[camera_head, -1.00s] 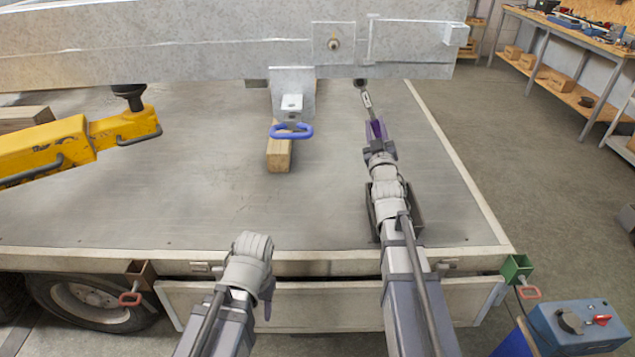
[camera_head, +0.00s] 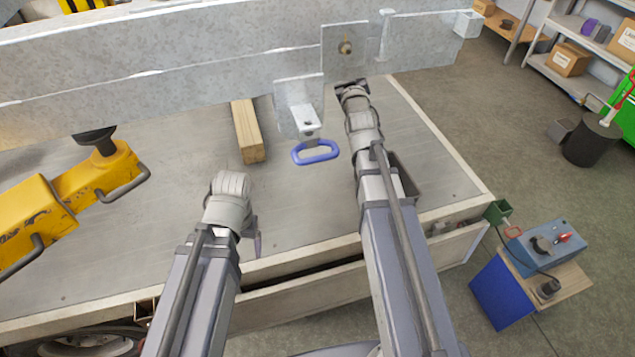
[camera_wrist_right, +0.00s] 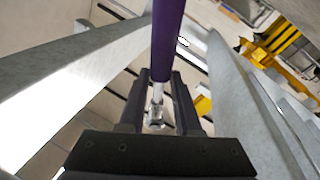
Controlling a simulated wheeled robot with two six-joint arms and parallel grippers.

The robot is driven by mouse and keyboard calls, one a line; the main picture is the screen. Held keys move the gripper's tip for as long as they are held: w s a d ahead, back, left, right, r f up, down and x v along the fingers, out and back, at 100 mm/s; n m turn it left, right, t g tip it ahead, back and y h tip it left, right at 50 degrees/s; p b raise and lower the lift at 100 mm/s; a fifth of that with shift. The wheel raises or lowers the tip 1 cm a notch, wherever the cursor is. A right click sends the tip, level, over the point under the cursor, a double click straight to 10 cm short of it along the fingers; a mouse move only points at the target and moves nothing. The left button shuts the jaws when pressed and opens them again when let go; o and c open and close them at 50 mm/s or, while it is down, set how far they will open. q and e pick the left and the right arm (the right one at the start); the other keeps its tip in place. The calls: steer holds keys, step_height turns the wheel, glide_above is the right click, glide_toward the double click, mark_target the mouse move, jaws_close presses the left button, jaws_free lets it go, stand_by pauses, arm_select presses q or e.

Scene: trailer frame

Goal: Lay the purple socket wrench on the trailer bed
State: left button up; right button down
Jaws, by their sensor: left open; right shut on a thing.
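The purple socket wrench (camera_wrist_right: 168,40) shows in the right wrist view. Its purple handle runs up out of the picture from between the fingers, and its silver end (camera_wrist_right: 156,108) points back toward the palm. My right gripper (camera_wrist_right: 161,82) is shut on it. In the head view the right arm reaches to the galvanized beam, and its gripper and the wrench are largely hidden there. The trailer bed (camera_head: 300,210) is the broad grey deck below. My left gripper (camera_head: 257,243) is open, mostly hidden behind its wrist, over the bed's near edge.
A wooden block (camera_head: 247,130) and a yellow jack (camera_head: 70,195) stand on the left. The bed's middle is mostly clear. A blue box (camera_head: 543,245) sits at right.

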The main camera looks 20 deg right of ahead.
steer(key=s+a+f+m+g+y+b, duration=0.1)
steer(key=a+f+g+b, duration=0.15)
steer(key=f, duration=0.65)
steer(key=s+a+f+g+b, duration=0.15)
steer(key=f+g, duration=0.25)
steer(key=f, duration=0.4)
steer(key=s+a+f+m+g+y+b, duration=0.1)
steer(key=a+f+g+b, duration=0.15)
steer(key=f, duration=0.65)
steer(key=s+a+f+g+y+b, duration=0.1)
steer(key=s+a+f+g+b, duration=0.2)
steer(key=s+f, duration=0.5)
steer(key=shift+a+g+y+b, duration=0.3)
steer(key=shift+a+g, duration=0.15)
steer(key=shift+g, duration=0.75)
steer(key=shift+f, duration=0.15)
step_height(320, 180, down, 7)
steer(key=b, duration=0.7)
steer(key=shift+f+b, duration=1.35)
steer(key=shift+b, duration=0.1)
jaws_free()
